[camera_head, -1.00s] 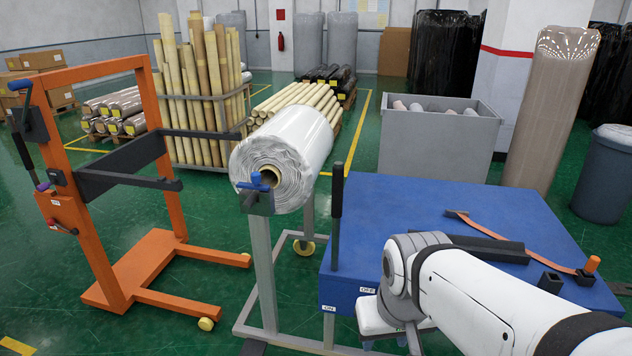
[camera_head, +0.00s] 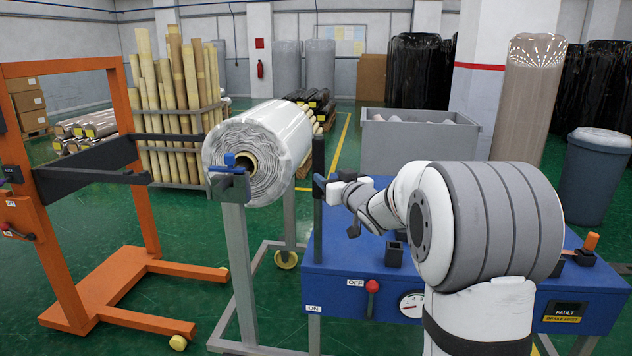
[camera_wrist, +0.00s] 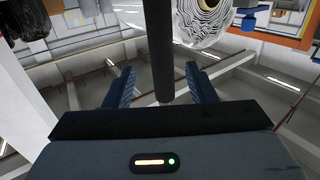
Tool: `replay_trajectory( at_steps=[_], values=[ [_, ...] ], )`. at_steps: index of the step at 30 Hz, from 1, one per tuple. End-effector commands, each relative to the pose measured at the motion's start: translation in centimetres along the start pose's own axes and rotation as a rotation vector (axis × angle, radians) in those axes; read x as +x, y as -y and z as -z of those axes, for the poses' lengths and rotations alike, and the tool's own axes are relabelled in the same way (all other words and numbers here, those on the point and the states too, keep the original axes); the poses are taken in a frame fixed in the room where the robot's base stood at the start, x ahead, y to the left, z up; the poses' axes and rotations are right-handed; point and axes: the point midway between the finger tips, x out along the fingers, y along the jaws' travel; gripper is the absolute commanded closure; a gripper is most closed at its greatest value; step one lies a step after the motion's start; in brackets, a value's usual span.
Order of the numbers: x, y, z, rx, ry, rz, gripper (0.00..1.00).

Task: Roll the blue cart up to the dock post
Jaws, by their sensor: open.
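The blue cart (camera_head: 350,258) is the low blue unit at lower centre right in the head view. It has ON and OFF labels, a red-knobbed lever (camera_head: 372,288) and a gauge (camera_head: 411,305). A black upright bar (camera_head: 318,225) rises at its left end. My gripper (camera_head: 325,184) is beside this bar's upper part. In the wrist view my gripper (camera_wrist: 158,72) is open, and the dark bar (camera_wrist: 163,50) shows between its two blue fingers, with gaps on both sides. I cannot identify the dock post. My arm hides much of the cart's top.
A wrapped white roll (camera_head: 262,150) lies on a grey stand (camera_head: 240,270) just left of the cart. An orange frame (camera_head: 90,290) stands farther left. A grey bin (camera_head: 420,145) is behind the cart, and a blue-grey barrel (camera_head: 593,180) is at right. Some green floor is free between the frame and stand.

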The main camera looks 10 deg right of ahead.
Motion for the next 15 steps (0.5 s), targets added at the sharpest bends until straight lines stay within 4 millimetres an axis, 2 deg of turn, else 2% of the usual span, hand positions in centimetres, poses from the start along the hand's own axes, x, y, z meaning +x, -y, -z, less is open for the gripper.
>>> replay_trajectory(
  at_steps=[15],
  values=[
    [7.0, 0.3, 0.1, 0.001, -0.009, 0.011, 0.49]
  ],
)
